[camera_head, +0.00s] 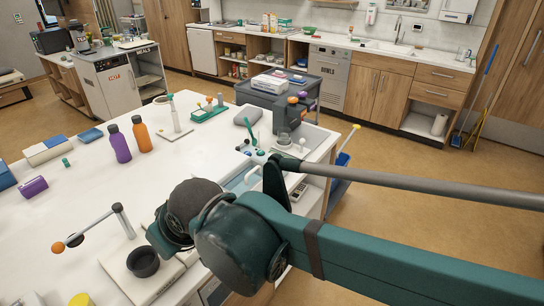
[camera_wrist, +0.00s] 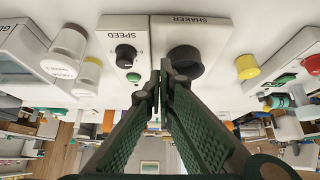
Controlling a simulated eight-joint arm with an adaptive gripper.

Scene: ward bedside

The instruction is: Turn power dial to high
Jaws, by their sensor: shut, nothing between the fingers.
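No dial with a readable "power" label shows in either view. In the wrist view, a black knob (camera_wrist: 126,55) sits on a white panel marked SPEED, upside down, with a green button (camera_wrist: 133,77) beside it. Right of it, a white unit marked SHAKER (camera_wrist: 190,22) carries a wide dark round part (camera_wrist: 184,60). My gripper (camera_wrist: 164,72) has its fingertips together and empty, appearing in front of the SHAKER unit near its dark part. Whether it touches anything cannot be told. In the head view my arm hides the fingers.
In the head view, the white table (camera_head: 75,200) holds a purple bottle (camera_head: 118,144), an orange bottle (camera_head: 140,137) and a black cup-like part (camera_head: 143,262) near my wrist. The wrist view shows lidded jars (camera_wrist: 66,48) at left and a yellow object (camera_wrist: 247,67) at right.

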